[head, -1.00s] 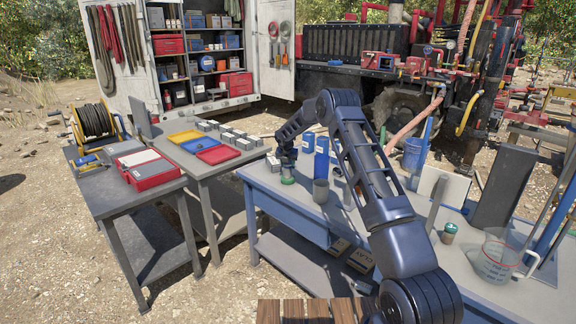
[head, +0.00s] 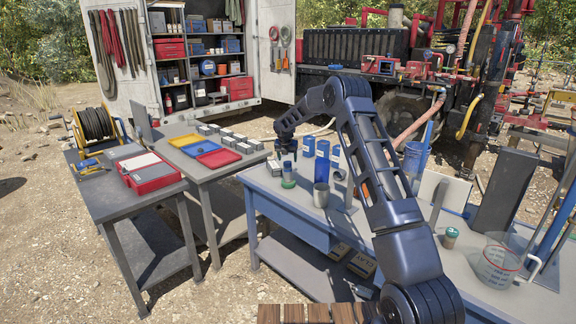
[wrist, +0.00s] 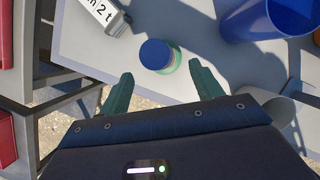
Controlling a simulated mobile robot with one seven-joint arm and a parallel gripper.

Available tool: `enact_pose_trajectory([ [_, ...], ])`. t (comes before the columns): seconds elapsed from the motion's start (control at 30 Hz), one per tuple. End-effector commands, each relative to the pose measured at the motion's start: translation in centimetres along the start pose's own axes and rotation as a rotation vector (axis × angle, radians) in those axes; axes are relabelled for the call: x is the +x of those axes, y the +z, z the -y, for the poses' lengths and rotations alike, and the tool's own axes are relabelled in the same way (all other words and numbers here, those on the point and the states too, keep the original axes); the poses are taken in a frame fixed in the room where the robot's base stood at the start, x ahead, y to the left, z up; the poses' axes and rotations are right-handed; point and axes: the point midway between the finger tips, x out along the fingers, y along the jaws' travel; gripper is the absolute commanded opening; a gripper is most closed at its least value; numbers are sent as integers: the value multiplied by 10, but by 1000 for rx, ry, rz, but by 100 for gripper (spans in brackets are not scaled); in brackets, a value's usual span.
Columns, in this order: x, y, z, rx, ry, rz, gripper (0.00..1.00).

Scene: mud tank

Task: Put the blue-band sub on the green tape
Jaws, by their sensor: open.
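The blue-band sub (head: 288,171) stands upright near the far left corner of the blue bench. Its round blue top (wrist: 155,53) shows in the wrist view. Green tape (head: 288,184) shows at its foot, and a green edge (wrist: 176,60) shows beside it in the wrist view. The sub appears to stand on the tape, though its underside is hidden. My gripper (head: 286,150) is just above the sub. In the wrist view my gripper (wrist: 162,85) has its two green fingers apart, with nothing between them; the sub is beyond the tips.
A metal cup (head: 321,195) and a blue container (head: 322,165) stand close to the right of the sub. A labelled block (wrist: 98,14) lies near it in the wrist view. The bench edge is close on the left. A clear jug (head: 497,262) stands far right.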

Motion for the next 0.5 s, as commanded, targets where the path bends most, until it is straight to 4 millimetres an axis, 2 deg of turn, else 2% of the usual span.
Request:
enact_pose_trajectory([
  [0.03,-10,1,0,0,1,2,65],
  [0.2,-29,1,0,0,1,1,65],
  [0.5,-39,0,1,4,0,0,65],
])
